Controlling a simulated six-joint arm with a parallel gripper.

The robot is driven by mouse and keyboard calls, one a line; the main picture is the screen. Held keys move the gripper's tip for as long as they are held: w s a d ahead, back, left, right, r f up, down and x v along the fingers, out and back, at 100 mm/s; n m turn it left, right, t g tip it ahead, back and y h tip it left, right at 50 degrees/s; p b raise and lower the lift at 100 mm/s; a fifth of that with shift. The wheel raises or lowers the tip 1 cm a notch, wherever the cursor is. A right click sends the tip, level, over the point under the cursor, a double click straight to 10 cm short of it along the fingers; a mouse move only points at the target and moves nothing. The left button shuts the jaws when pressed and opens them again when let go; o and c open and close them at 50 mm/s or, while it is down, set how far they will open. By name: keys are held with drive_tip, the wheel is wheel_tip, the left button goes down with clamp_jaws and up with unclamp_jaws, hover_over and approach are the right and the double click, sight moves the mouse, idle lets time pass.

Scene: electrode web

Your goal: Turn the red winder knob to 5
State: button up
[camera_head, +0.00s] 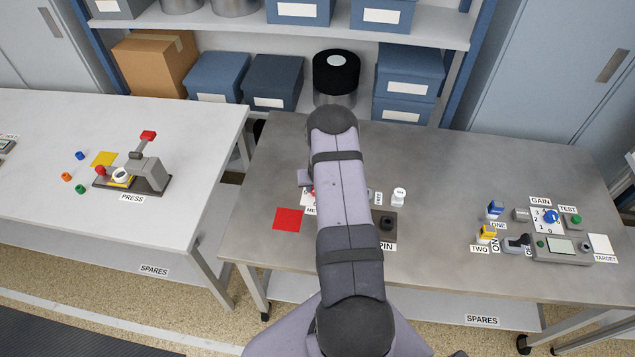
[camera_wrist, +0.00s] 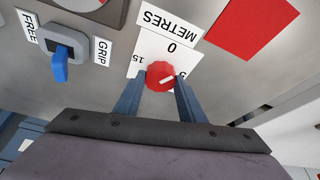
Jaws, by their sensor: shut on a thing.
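The red winder knob (camera_wrist: 159,72) stands on a white dial plate (camera_wrist: 150,45) in the wrist view. The plate shows 0, with 15 and 5 partly covered at its sides. A short white mark on the knob slants toward the side with the partly hidden 5; whether it lines up exactly I cannot tell. My gripper (camera_wrist: 157,84) is shut on the knob, one blue finger on each side. A METRES label (camera_wrist: 171,18) lies beside the plate. In the head view my arm hides most of the knob and gripper.
A blue lever (camera_wrist: 60,66) between FREE and GRIP labels is near the knob. A red square (camera_head: 289,219) lies on the grey table (camera_head: 440,240). A white-capped bottle (camera_head: 399,196) and a dark PIN block (camera_head: 388,223) stand right of my arm. A control box (camera_head: 560,250) is farther right.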

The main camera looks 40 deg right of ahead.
drive_tip(key=o, duration=1)
drive_tip(key=shift+o, duration=0.2)
drive_tip(key=shift+r, duration=0.15)
drive_tip(key=b+v, duration=0.2)
drive_tip(key=v, duration=0.5)
